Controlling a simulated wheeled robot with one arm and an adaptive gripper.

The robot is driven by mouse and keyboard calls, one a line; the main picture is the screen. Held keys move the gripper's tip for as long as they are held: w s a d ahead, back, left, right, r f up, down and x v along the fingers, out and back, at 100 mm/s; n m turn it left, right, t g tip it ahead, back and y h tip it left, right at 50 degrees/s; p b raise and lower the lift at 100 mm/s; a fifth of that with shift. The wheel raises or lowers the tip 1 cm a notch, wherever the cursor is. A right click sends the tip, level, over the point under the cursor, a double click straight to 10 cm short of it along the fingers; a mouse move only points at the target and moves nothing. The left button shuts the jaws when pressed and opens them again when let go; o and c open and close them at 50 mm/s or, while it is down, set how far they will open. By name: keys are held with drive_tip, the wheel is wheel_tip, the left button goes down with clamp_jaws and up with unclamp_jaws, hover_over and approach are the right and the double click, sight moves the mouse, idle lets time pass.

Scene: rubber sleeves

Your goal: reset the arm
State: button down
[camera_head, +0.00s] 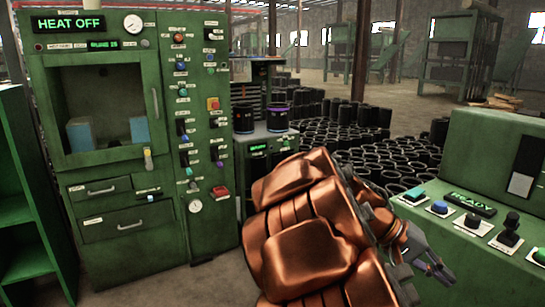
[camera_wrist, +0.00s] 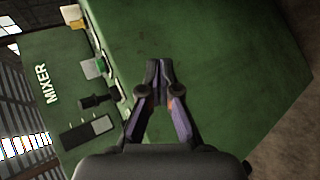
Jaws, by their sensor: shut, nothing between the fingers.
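My copper-coloured arm is folded in the lower middle of the head view and hides part of the floor behind it. My gripper (camera_head: 438,272) is at its right end, in front of the green console (camera_head: 500,150) on the right. In the wrist view my gripper (camera_wrist: 158,70) is shut, its fingertips together with nothing between them. Behind the fingers is a broad plain green panel (camera_wrist: 225,60). A green face marked MIXER (camera_wrist: 62,82) is at the left of that view.
A green cabinet (camera_head: 110,170) reading HEAT OFF stands at the left, its window holding blue blocks. The console has buttons, a lever (camera_head: 509,230) and a READY display (camera_head: 470,204) close to my gripper. Many black sleeves (camera_head: 345,150) cover the floor behind.

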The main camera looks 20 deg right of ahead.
drive_tip(key=s+a+f+n+t+y, duration=0.2)
drive_tip(key=a+f+n+y, duration=0.15)
drive_tip(key=a, duration=0.65)
drive_tip(key=s+a+f+n+t+y, duration=0.1)
drive_tip(key=s+a+f+n+y, duration=0.3)
drive_tip(key=a, duration=0.6)
drive_tip(key=s+a+f+n+t+y, duration=0.1)
drive_tip(key=a+f+t, duration=0.1)
drive_tip(key=a+f, duration=0.65)
wheel_tip(320, 180, up, 23)
drive_tip(key=a+t+p, duration=0.1)
drive_tip(key=p, duration=1.7)
drive_tip(key=shift+w+a, duration=0.25)
drive_tip(key=shift+w, duration=0.05)
drive_tip(key=shift+d+f+m, duration=0.1)
drive_tip(key=shift+f+m, duration=0.05)
drive_tip(key=shift+m, duration=0.1)
